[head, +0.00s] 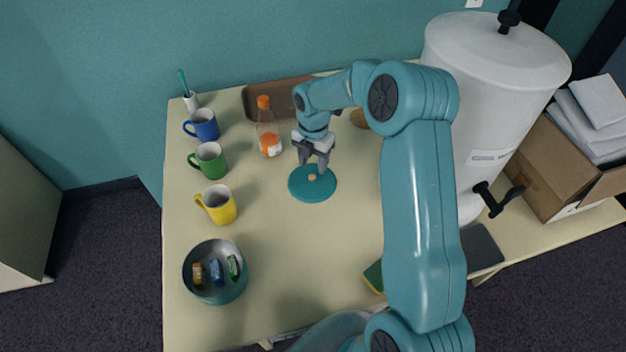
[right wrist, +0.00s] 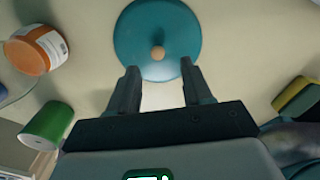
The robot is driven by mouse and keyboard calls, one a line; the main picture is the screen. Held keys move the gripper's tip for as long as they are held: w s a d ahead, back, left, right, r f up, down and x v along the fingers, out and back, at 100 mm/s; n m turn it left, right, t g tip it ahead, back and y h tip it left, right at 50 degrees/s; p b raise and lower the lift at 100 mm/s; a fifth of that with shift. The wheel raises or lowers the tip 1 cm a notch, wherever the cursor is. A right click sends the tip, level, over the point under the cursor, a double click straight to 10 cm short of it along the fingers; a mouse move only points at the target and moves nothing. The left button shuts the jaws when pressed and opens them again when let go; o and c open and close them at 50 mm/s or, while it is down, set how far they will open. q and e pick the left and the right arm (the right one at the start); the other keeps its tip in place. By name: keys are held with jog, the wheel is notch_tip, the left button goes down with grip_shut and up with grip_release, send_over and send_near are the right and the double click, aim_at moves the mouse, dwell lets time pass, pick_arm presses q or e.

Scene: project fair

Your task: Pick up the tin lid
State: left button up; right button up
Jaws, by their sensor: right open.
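The tin lid (head: 300,190) is a flat teal disc with a small tan knob, lying on the table. My right gripper (head: 315,165) is just above the lid, close to its knob, with its fingers pointing down. In the right wrist view the lid (right wrist: 180,25) and knob lie just beyond the fingertips, and my right gripper (right wrist: 158,70) is open with nothing between its fingers. The open teal tin (head: 240,285) stands at the table's front left with several small coloured items inside. My left gripper is not in view.
Blue (head: 205,124), green (head: 211,160) and yellow mugs (head: 220,206) stand along the left. An orange-capped bottle (head: 268,138) and a brown tray (head: 262,98) are behind the lid. A large white urn (head: 485,100) stands right; a sponge (head: 373,277) lies in front. The table's middle front is clear.

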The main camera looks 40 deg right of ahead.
aim_at(313, 176)
jog(key=shift+a+f, duration=0.15)
jog(key=shift+f, duration=0.1)
jog(key=f, duration=0.5)
jog(key=shift+w+d, duration=0.2)
jog(key=shift+s+a+r, duration=0.1)
jog(key=shift+a+r, duration=0.05)
jog(key=shift+a, duration=0.1)
jog(key=shift+d, duration=0.15)
grip_shut()
